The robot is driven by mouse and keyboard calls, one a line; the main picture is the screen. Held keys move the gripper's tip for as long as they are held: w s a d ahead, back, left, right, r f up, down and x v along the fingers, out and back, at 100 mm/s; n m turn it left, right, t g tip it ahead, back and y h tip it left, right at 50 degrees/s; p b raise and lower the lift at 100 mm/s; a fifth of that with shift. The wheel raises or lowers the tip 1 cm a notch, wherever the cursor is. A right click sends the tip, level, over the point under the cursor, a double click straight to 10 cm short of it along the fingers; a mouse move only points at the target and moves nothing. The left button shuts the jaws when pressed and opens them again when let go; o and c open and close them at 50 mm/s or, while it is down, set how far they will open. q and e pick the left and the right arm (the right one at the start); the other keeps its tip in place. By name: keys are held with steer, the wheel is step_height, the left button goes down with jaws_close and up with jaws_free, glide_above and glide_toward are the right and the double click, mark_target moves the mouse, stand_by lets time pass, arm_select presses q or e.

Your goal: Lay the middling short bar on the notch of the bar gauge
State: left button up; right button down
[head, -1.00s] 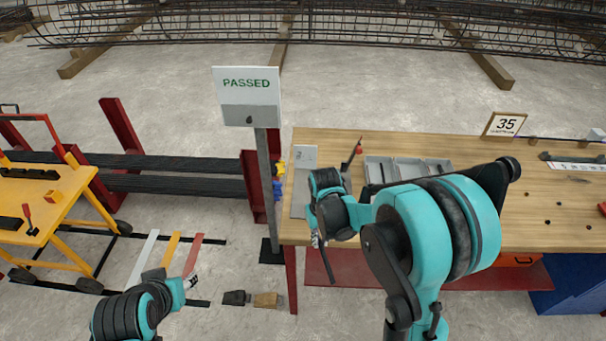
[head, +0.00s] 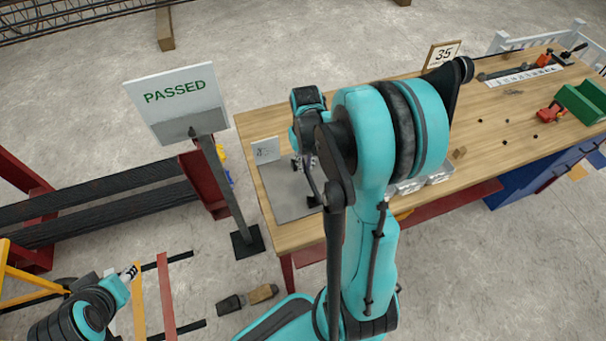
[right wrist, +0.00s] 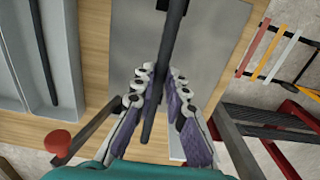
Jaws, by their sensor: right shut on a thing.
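My right gripper (right wrist: 157,85) is shut on a dark, thin short bar (right wrist: 167,62) in the right wrist view. The bar sticks out past both sides of the fingers, over a flat grey plate (right wrist: 210,40) on the workbench. In the head view my right gripper (head: 306,164) is partly hidden by its own arm, above the grey plate (head: 284,192). I cannot make out the gauge's notch. My left gripper (head: 129,272) is low at the left, away from the bench; its finger opening is too small to judge.
A grey tray (right wrist: 72,75) holds another dark bar (right wrist: 43,45). A red knob (right wrist: 58,140) is near my right gripper. A small card (head: 265,150) stands on the wooden bench (head: 490,140). A PASSED sign (head: 178,98) stands left of the bench.

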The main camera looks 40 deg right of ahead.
steer(key=shift+s+f, duration=0.1)
steer(key=shift+f, duration=0.85)
steer(key=shift+f+b, duration=0.8)
steer(key=shift+f, duration=0.95)
steer(key=shift+f, duration=0.2)
steer(key=c, duration=1.5)
jaws_free()
steer(key=shift+c, duration=0.2)
steer(key=shift+r, duration=0.1)
